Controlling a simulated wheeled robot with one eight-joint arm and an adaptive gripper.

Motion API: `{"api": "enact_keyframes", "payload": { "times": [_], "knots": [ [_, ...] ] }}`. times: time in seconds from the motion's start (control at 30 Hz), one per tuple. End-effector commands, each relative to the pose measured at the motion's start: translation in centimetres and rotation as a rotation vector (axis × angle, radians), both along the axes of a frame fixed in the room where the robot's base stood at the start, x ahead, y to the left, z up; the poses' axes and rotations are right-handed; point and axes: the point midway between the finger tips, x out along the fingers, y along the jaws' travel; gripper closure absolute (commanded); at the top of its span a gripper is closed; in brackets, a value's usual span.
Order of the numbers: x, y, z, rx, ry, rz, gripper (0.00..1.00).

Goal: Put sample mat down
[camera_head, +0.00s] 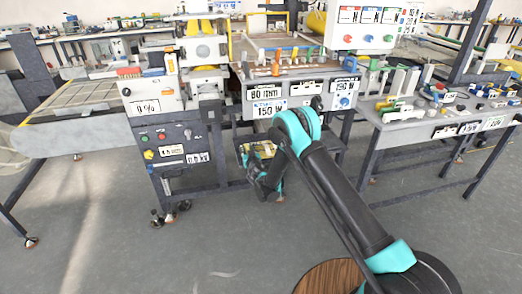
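My gripper (258,180) is at the far end of my black and teal arm. It is low, in front of the middle workbench (307,92) and beside its lower shelf. The fingers are too small and dark to tell whether they are open or shut, or whether they hold anything. A small yellow-green patch (259,150) shows at the shelf, just above the wrist; I cannot tell what it is. I cannot pick out a sample mat with certainty.
A machine with a dark control cabinet (184,158) stands left of my arm, with a long conveyor table (75,137) beyond it. A grey table (449,110) with tools and parts stands at the right. The grey floor (190,240) in front is clear.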

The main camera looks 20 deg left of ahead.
Motion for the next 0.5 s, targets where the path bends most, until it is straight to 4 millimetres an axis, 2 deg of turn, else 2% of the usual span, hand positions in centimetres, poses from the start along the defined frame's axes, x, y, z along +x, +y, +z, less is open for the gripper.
{"api": "enact_keyframes", "payload": {
  "times": [0.03,0.23,0.5],
  "knots": [
    [0.01,-0.01,0.01,0.0,0.0,0.0,0.75],
    [0.01,-0.02,0.01,0.0,0.0,0.0,1.0],
    [0.03,-0.01,0.05,-0.001,-0.001,0.0,1.0]
  ]
}}
